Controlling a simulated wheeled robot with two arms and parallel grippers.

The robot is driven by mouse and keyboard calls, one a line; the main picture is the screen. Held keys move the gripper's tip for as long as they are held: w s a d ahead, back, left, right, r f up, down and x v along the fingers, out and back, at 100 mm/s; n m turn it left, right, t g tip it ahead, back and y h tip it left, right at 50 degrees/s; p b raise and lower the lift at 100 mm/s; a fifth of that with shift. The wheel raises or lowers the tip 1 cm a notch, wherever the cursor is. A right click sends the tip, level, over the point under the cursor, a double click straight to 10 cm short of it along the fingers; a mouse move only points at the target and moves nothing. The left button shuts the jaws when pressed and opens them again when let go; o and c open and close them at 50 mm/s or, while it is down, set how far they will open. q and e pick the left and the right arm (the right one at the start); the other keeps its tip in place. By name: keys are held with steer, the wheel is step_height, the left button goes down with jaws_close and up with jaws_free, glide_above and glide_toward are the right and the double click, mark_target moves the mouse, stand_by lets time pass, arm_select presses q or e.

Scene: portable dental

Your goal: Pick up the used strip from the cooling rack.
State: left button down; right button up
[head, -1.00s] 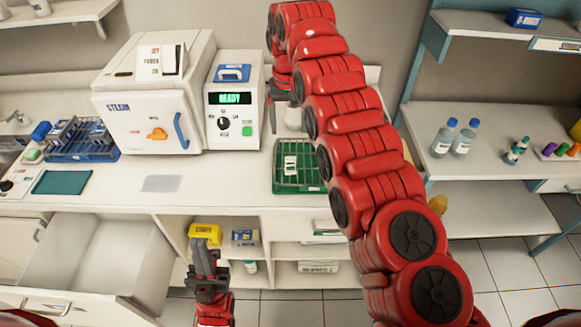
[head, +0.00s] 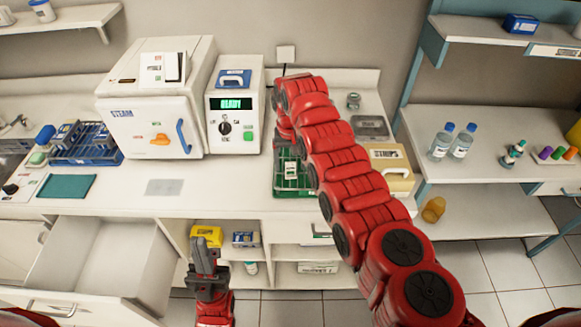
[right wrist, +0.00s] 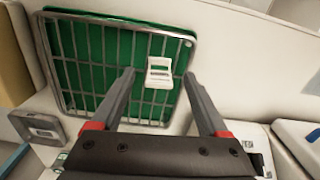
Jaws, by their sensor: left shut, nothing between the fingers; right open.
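The used strip, a small white piece with a grey band, lies on the cooling rack in the head view (head: 291,168) and in the right wrist view (right wrist: 159,67). The cooling rack is a wire grid over a green base, in the head view (head: 291,190) and the right wrist view (right wrist: 90,75). My right gripper (right wrist: 159,76) is open, its fingertips on either side of the strip in the picture; contact cannot be told. In the head view my right arm hides its fingers. My left gripper (head: 205,245) is shut and empty, low before the counter.
A white steam unit (head: 155,110) and a box reading READY (head: 235,130) stand left of the rack. A beige strips box (head: 393,160) and a grey tray (head: 370,125) are to its right. An open drawer (head: 100,260) juts out at left. Counter left of the rack is mostly clear.

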mark_target(291, 174)
steer(key=shift+d+f, duration=0.1)
steer(key=shift+f, duration=0.15)
steer(key=shift+w+f+b, duration=0.1)
steer(key=shift+f+b, duration=0.2)
steer(key=shift+f, duration=1)
steer(key=shift+r, duration=0.1)
jaws_close()
